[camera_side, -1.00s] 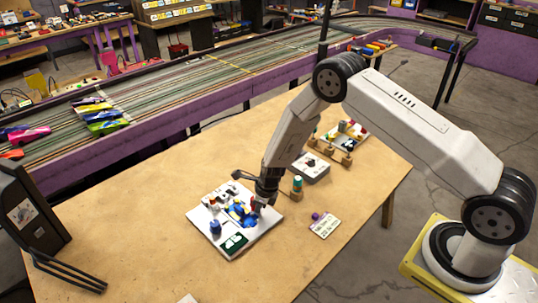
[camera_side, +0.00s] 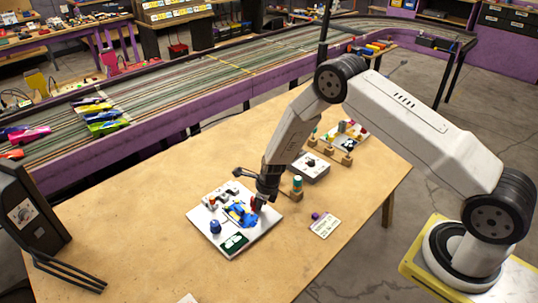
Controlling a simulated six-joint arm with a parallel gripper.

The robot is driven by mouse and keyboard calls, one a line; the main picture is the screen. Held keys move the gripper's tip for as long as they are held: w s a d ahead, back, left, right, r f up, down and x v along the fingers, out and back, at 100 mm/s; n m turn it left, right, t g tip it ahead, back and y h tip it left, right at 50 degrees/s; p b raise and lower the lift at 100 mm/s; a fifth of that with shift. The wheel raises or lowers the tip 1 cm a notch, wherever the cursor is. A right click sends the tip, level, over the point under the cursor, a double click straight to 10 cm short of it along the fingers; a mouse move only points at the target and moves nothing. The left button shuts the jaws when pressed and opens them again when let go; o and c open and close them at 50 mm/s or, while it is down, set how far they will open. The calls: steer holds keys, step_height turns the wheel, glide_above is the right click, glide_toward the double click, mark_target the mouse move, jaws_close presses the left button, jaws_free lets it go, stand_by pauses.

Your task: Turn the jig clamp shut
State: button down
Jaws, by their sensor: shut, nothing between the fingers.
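The white jig board (camera_side: 256,232) lies on the wooden table. A blue car body (camera_side: 240,213) sits in the middle of the board among small jig parts. A red part (camera_side: 256,201), perhaps the clamp handle, shows right at my fingertips. My gripper (camera_side: 262,205) points down over the right side of the board, shut with nothing between its fingers. Whether it touches the red part is too small to tell. A dark blue knob-like piece (camera_side: 215,227) stands at the board's left front. The gripper hides part of the jig's right side.
A wooden block with a green-topped piece (camera_side: 297,186) stands close right of my gripper. A grey box (camera_side: 310,167) and a parts tray (camera_side: 343,140) lie behind. A card (camera_side: 325,226) and small purple piece lie right.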

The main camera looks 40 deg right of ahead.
mark_target(270, 209)
steer(key=shift+w+d+r, duration=0.15)
steer(key=shift+w+d, duration=0.1)
steer(key=shift+d, duration=0.05)
steer(key=shift+s+d, duration=0.5)
steer(key=shift+s, duration=0.35)
steer(key=shift+s+d, duration=0.45)
steer(key=shift+s, duration=0.35)
steer(key=v, duration=0.9)
steer(key=shift+d+r, duration=0.25)
steer(key=shift+r, duration=0.1)
